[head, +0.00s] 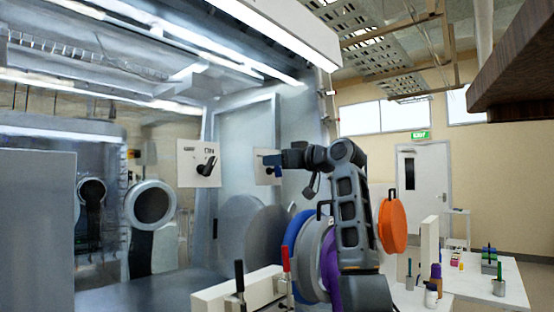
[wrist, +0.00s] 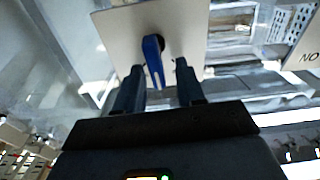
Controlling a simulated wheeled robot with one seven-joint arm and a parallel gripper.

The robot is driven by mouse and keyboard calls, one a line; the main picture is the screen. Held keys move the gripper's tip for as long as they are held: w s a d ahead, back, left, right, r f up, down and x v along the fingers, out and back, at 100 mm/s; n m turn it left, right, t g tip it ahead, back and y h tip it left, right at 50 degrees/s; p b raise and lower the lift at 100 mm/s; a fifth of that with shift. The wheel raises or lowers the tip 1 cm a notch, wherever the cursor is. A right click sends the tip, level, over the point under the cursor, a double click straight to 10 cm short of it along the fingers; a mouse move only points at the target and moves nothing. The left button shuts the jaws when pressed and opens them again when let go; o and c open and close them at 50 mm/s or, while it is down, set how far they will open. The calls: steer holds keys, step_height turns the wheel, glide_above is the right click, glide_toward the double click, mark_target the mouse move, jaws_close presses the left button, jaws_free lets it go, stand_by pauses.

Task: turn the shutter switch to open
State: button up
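A blue lever switch sits on a pale square panel (wrist: 120,30) in the wrist view. The blue lever (wrist: 153,60) points down in that picture, between the two fingers of my gripper (wrist: 159,75). The fingers are apart, with a gap on each side of the lever. In the head view my gripper (head: 271,161) is at the face of this panel (head: 262,178), and mostly hides the lever. No label naming this switch as the shutter is readable.
A second pale panel (head: 187,175) with a black handle (head: 207,167) and a label hangs to the left. Grey, blue and purple discs and an orange disc (head: 392,226) stand below and beside my arm. A white bench (head: 512,290) with small items is at right.

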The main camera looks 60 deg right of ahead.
steer(key=shift+c, duration=0.4)
jaws_close()
steer(key=shift+a+f+n+b, duration=0.1)
steer(key=shift+n+b, duration=0.3)
steer(key=shift+b, duration=0.05)
steer(key=shift+a+n+b, duration=0.2)
steer(key=shift+n+b, duration=0.6)
steer(key=shift+n, duration=0.3)
steer(key=shift+w+a+f+n+y+b, duration=0.1)
steer(key=shift+a+n+y+b, duration=0.15)
steer(key=shift+n+b, duration=0.55)
steer(key=shift+a+f+n+y+b, duration=0.1)
steer(key=shift+n+y+b, duration=0.2)
steer(key=shift+n, duration=0.9)
steer(key=shift+r, duration=0.1)
steer(key=shift+o, duration=0.4)
jaws_free()
